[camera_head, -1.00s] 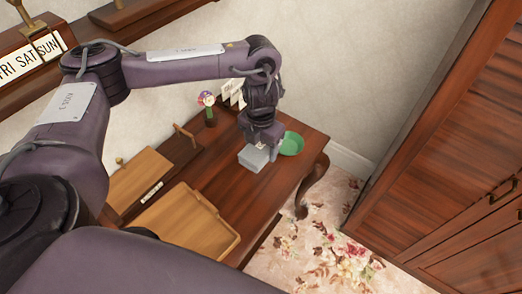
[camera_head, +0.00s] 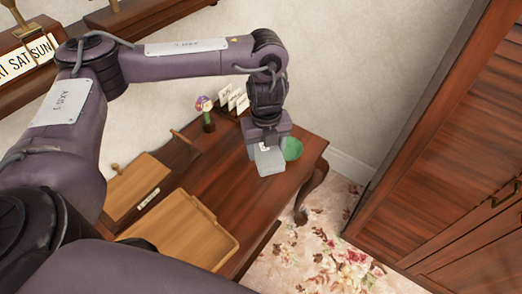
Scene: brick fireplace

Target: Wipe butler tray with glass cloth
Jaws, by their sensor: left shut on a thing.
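My left gripper (camera_head: 265,142) is at the far right part of the wooden table and points down. It is shut on a light grey folded cloth (camera_head: 270,161), which looks like a small flat block. I cannot tell whether the cloth touches the tabletop. The fingertips are partly hidden. The wooden tray (camera_head: 180,229), light brown with a raised rim, lies on the near left part of the table, apart from the cloth. My right gripper is not in view.
A green bowl (camera_head: 293,148) stands right behind the cloth, partly hidden. A small flower vase (camera_head: 207,121) and a card rack (camera_head: 235,102) stand at the back. A wooden box (camera_head: 137,187) is beside the tray. A wooden cabinet (camera_head: 445,160) fills the right.

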